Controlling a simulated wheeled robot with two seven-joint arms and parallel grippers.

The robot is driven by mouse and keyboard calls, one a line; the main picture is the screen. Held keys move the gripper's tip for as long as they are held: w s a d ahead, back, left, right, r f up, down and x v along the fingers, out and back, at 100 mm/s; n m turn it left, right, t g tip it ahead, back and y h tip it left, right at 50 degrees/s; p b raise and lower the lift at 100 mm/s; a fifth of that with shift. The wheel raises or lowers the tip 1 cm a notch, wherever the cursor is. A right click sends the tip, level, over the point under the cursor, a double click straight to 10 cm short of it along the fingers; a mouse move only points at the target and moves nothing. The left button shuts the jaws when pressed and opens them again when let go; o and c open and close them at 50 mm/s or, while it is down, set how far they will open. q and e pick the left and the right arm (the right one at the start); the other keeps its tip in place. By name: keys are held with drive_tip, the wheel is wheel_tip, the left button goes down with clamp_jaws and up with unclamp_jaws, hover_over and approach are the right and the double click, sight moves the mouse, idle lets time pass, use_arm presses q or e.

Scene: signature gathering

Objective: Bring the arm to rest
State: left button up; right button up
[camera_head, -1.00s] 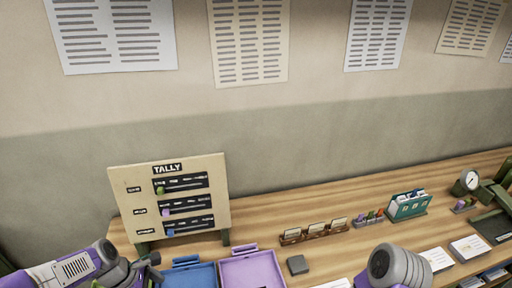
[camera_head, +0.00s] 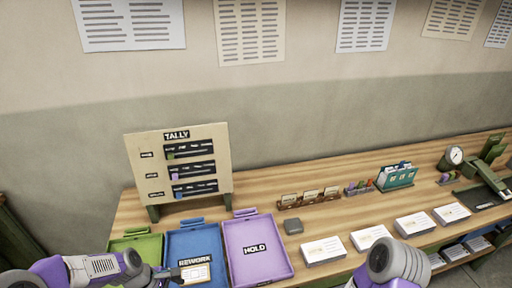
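My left arm (camera_head: 82,269) comes in at the lower left, low over the green tray (camera_head: 146,244). Its dark gripper (camera_head: 168,275) is beside the blue tray (camera_head: 193,243) labelled REWORK; its fingers are too small and dark to show whether they are open. A white and yellow card (camera_head: 196,273) shows at the blue tray, just right of the gripper; I cannot tell whether they touch. My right arm (camera_head: 393,266) shows at the bottom right of centre, in front of the table edge. Its gripper is out of view.
A purple HOLD tray (camera_head: 257,231) stands right of the blue one. The TALLY board (camera_head: 178,163) stands behind. A small dark block (camera_head: 293,226), card stacks (camera_head: 323,250), a teal file box (camera_head: 397,177), a dial (camera_head: 453,157) and a green press (camera_head: 488,180) occupy the wooden table (camera_head: 255,198).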

use_arm(q)
drive_tip(key=s+d+f+m+b, duration=0.2)
drive_tip(key=s+d+f+m, duration=0.1)
drive_tip(key=f, duration=0.6)
drive_tip(key=s+d+f+m+b, duration=0.3)
drive_tip(key=d+f+m, duration=0.3)
drive_tip(key=f, duration=0.3)
drive_tip(key=s+d+f+m+b, duration=0.2)
drive_tip(key=s+d+f+m, duration=0.3)
drive_tip(key=f, duration=0.4)
drive_tip(key=shift+d+m+b, duration=0.15)
drive_tip(key=shift+m+b, duration=0.15)
